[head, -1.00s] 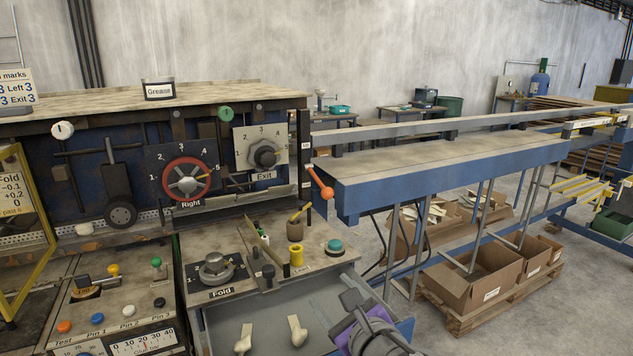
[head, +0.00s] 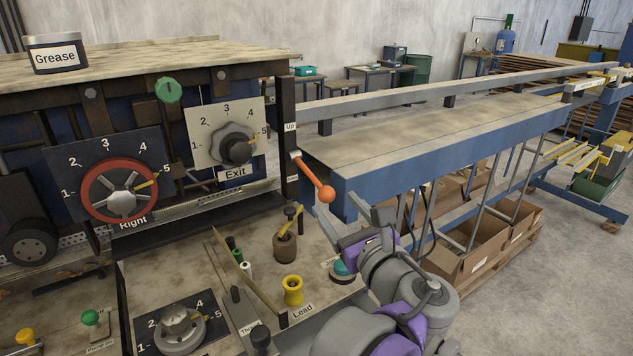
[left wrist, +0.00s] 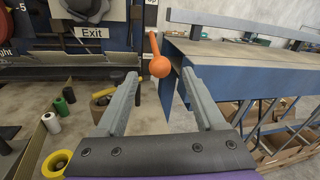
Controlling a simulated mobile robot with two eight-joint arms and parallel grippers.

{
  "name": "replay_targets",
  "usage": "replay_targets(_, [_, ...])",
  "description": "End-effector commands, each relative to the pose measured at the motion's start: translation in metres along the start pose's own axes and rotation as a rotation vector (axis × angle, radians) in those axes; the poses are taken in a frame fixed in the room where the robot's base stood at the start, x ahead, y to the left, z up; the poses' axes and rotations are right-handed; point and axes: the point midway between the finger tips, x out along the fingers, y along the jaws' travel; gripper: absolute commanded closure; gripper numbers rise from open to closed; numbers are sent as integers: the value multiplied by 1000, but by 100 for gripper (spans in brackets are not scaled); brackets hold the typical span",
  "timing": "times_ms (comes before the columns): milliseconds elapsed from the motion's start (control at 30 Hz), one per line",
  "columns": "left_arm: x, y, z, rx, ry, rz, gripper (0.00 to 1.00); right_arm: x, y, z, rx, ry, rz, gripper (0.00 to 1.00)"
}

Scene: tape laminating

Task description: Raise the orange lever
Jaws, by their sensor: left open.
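The orange lever (head: 326,193) is on the machine's right edge beside the "Up" label (head: 290,127). Its arm slants down and to the right from the pivot, ending in a round orange ball. My left gripper (head: 346,214) is open and empty, just below and right of the ball in the head view. In the left wrist view the lever's ball (left wrist: 160,67) appears between the fingertips of the gripper (left wrist: 160,76), beyond them; no contact is visible. My right gripper is not in view.
The blue conveyor table (head: 430,155) stands right behind the lever. Below is a worktop with a yellow spool (head: 292,290), a brown pot (head: 285,246) and a teal button (head: 342,270). The Exit dial (head: 236,149) is left of the lever. Cardboard boxes (head: 480,255) sit under the conveyor.

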Motion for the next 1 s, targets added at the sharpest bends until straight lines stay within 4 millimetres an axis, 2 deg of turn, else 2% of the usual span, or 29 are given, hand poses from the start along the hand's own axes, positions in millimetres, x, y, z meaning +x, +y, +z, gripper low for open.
replay_targets(200, [45,2,0,1,-1,5,29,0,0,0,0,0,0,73])
replay_targets(400, [75,1,0,-1,0,4,29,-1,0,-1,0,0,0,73])
replay_targets(600, [88,1,0,-1,1,2,29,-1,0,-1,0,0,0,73])
replay_targets(867, [89,1,0,-1,1,1,29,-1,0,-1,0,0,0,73])
replay_targets(1000, [89,1,0,-1,1,1,52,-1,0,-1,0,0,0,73])
